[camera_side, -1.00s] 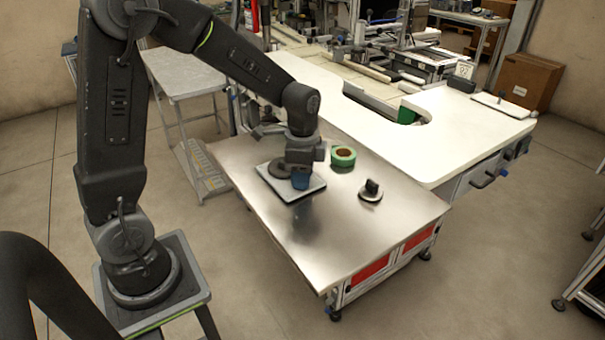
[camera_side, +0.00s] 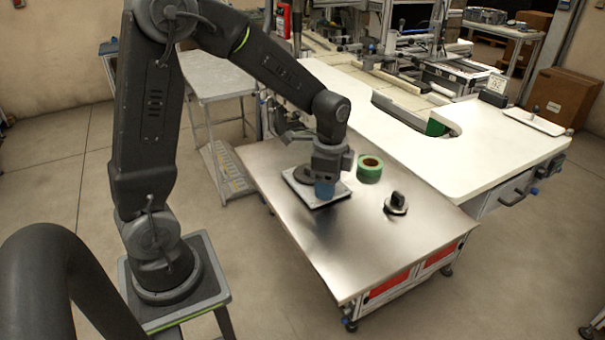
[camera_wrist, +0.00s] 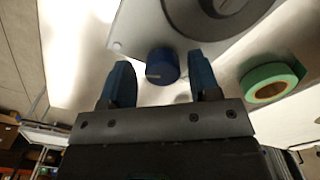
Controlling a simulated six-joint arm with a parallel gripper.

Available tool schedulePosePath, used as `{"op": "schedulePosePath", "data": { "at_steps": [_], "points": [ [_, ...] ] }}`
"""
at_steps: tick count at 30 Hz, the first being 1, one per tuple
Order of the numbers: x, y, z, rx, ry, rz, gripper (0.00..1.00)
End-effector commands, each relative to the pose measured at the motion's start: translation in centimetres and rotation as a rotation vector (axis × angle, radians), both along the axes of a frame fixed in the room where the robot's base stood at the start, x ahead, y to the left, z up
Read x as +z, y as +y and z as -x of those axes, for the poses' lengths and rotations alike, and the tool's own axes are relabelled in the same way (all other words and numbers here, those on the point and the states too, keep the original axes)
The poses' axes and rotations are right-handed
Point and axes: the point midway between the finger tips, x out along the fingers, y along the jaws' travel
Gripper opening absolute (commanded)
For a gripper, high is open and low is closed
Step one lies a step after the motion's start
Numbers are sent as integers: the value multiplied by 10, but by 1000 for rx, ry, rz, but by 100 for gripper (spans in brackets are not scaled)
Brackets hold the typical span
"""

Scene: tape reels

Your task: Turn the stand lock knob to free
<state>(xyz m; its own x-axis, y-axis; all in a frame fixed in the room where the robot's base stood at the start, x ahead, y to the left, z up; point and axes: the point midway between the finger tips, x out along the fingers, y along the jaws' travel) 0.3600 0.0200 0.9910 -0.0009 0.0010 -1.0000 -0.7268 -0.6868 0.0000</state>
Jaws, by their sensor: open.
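The tape stand is a pale flat plate (camera_side: 338,196) on the metal table, carrying a dark round reel (camera_side: 304,174); the plate (camera_wrist: 140,28) and reel (camera_wrist: 212,8) also show in the wrist view. A blue round knob (camera_wrist: 162,66) with a white mark stands on the plate near its edge. My gripper (camera_wrist: 161,70) is open, with one blue finger on each side of the knob and visible gaps between. In the side view my gripper (camera_side: 325,187) points down over the plate; its fingers hide the knob there.
A green tape roll (camera_side: 370,168) sits just right of the stand, also in the wrist view (camera_wrist: 270,82). A black knob-like piece on a round disc (camera_side: 397,203) stands farther right. The front of the metal table (camera_side: 345,250) is clear.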

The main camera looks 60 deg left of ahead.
Motion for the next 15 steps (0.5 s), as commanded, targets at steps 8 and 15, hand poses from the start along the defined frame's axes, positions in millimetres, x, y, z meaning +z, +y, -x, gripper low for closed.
{"op": "schedulePosePath", "data": {
  "at_steps": [8, 15],
  "points": [
    [0, 0, 0, -288, 0, 0, 59],
    [18, 0, -1, -485, -7, -2, 59]
  ]
}}
